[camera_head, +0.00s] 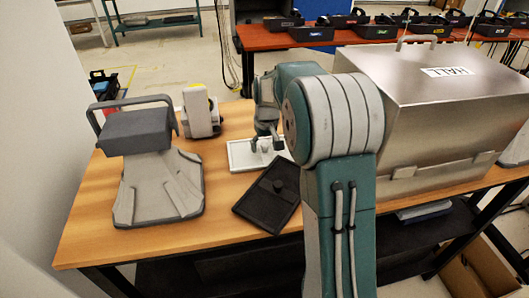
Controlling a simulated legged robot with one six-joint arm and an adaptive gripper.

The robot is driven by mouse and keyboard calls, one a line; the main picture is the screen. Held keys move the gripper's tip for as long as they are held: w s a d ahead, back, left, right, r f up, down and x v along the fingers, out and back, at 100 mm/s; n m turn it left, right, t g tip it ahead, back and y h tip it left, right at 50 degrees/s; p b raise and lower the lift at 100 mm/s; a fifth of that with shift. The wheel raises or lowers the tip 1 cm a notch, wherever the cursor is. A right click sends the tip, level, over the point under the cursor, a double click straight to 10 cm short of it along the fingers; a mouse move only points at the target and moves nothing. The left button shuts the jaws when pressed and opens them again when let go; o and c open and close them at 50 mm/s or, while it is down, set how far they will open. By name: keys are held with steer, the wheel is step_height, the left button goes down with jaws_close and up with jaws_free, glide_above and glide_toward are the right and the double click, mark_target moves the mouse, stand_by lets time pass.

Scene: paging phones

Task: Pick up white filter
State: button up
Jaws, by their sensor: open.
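The white filter (238,156) is a flat pale panel with a small knob, lying on the wooden table. My arm blocks part of its right side. My gripper (266,146) is open, low over the white filter, with its fingers around or just above the knob. I cannot tell whether they touch it. A similar black filter (250,208) with a knob lies on the table in front of the white one, partly behind my arm.
A large metal box (440,110) with a handle stands at the right. A grey device (160,180) with a handle stands at the left, and a white-grey unit (200,112) stands behind the white filter. Black bins (360,33) line a red table (285,40) at the back.

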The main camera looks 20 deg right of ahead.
mark_target(264, 143)
jaws_close()
steer(key=shift+r, duration=0.15)
step_height(264, 143, up, 9)
steer(key=shift+f, duration=0.15)
steer(key=shift+r, duration=0.55)
